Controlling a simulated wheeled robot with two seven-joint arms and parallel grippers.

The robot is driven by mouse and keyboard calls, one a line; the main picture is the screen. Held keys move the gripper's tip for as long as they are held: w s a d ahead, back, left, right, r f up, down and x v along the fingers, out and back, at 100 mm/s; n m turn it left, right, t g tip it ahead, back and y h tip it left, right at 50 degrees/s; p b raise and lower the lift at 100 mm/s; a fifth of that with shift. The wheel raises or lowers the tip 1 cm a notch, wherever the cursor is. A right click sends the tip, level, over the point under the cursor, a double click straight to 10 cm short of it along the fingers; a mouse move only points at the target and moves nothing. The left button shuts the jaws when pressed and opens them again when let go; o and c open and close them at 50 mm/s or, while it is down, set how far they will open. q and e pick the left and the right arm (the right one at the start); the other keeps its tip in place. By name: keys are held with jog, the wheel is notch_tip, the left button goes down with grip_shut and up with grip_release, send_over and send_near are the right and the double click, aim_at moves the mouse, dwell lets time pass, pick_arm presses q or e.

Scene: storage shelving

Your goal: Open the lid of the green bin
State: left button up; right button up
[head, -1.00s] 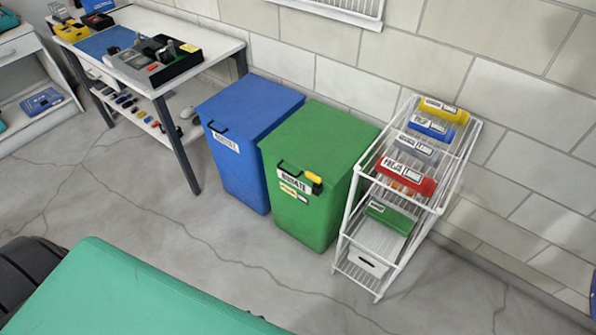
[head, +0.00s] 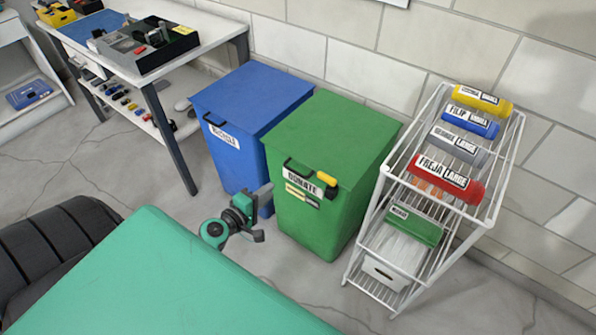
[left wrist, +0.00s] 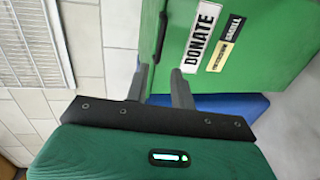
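The green bin (head: 325,215) stands against the wall with its flat lid (head: 332,140) down. A black handle (head: 300,172) is at the lid's front edge, above a "DONATE" label (head: 303,184). My left gripper (head: 265,211) is low in front of the blue and green bins, apart from the handle. In the left wrist view, my left gripper (left wrist: 160,72) has its two fingers spread with nothing between them. The green bin's front (left wrist: 260,62) and the dark handle (left wrist: 161,36) show beyond the fingers, turned sideways. My right gripper is not in view.
A blue bin (head: 238,150) stands close on the left of the green bin. A white wire rack (head: 372,235) with several labelled rolls stands close on its right. A small yellow and black item (head: 327,182) is on the bin's front. Floor in front is clear.

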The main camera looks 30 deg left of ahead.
aim_at(294, 171)
pick_arm(q)
jog(key=x, duration=1.3)
jog(key=shift+w+f, duration=0.15)
jog(key=shift+c, duration=0.3)
grip_shut()
